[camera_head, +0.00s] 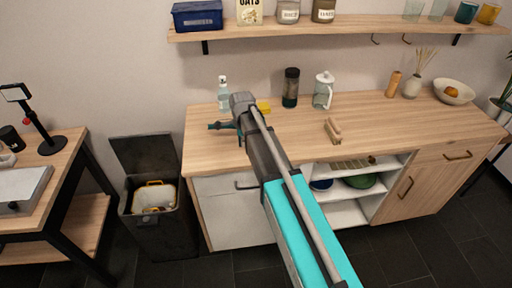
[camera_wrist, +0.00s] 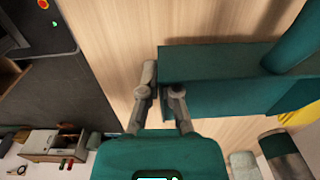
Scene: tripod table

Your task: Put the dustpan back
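The teal dustpan (camera_wrist: 215,98) fills the right part of the wrist view, with its thick round handle (camera_wrist: 293,42) running to the upper right corner. In the head view a small teal piece of it (camera_head: 222,125) shows above the counter's left end; my arm hides part of the area. My gripper (camera_wrist: 158,80) is at the dustpan's left edge in the wrist view. Its two fingers are close together, one on each side of that edge, and appear to pinch it. The exact contact is small and hard to see.
The wooden counter (camera_head: 420,125) carries a spray bottle (camera_head: 223,93), yellow sponge (camera_head: 263,106), dark bottle (camera_head: 290,88), white jug (camera_head: 323,90) and wooden brush (camera_head: 333,130). An open dark bin (camera_head: 160,235) stands at left. A shelf (camera_head: 350,30) hangs above. The counter's front right is clear.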

